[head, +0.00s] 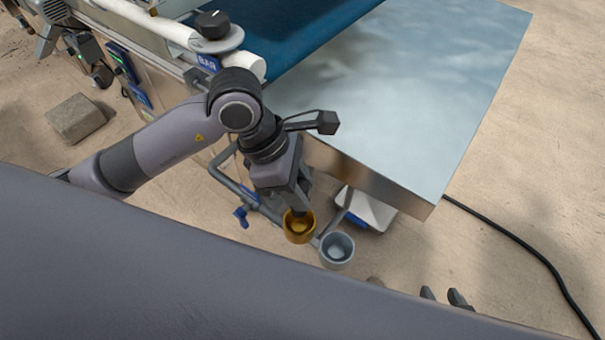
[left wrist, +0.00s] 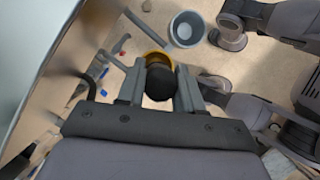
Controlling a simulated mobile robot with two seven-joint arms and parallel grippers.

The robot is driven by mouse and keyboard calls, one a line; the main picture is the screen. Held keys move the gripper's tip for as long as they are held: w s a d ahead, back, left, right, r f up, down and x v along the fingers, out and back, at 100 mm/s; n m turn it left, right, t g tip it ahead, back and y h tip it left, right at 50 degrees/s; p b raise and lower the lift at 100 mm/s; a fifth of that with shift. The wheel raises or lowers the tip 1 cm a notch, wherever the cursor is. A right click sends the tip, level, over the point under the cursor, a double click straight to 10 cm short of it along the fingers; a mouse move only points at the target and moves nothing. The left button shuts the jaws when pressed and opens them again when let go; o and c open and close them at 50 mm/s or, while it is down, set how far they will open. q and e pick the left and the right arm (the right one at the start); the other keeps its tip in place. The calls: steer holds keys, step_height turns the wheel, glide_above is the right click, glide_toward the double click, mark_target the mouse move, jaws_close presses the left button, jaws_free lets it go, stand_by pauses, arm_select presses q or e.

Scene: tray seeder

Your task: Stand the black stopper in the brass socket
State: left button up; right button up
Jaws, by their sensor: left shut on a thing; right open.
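My left gripper (head: 301,207) points down above the brass socket and is shut on the black stopper (left wrist: 158,82). In the left wrist view the stopper sits between the fingers, partly over the brass socket (head: 299,232). The brass socket's rim shows behind the stopper in the left wrist view (left wrist: 154,56). I cannot tell whether the stopper's lower end is inside the socket or just above it. In the head view the fingers mostly hide the stopper. My right gripper (head: 444,297) shows only as two dark fingertips, apart, at the lower edge.
A grey socket (head: 337,252) stands just right of the brass one; it also shows in the left wrist view (left wrist: 186,29). The metal machine top (head: 410,90) overhangs close behind. A black cable (head: 530,252) lies on the floor at right. A stone block (head: 76,118) lies left.

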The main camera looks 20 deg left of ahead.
arm_select(q)
steer(key=shift+s+f+b, duration=0.1)
steer(key=shift+f+b, duration=0.35)
steer(key=shift+f, duration=0.3)
step_height(320, 180, down, 3)
steer(key=shift+r+b, duration=0.15)
steer(key=shift+b, duration=0.8)
steer(key=shift+f+b, duration=0.4)
steer(key=shift+f, duration=0.25)
steer(key=shift+b, duration=0.3)
steer(key=shift+f+b, duration=0.6)
steer(key=o, duration=0.8)
steer(key=shift+c, duration=0.2)
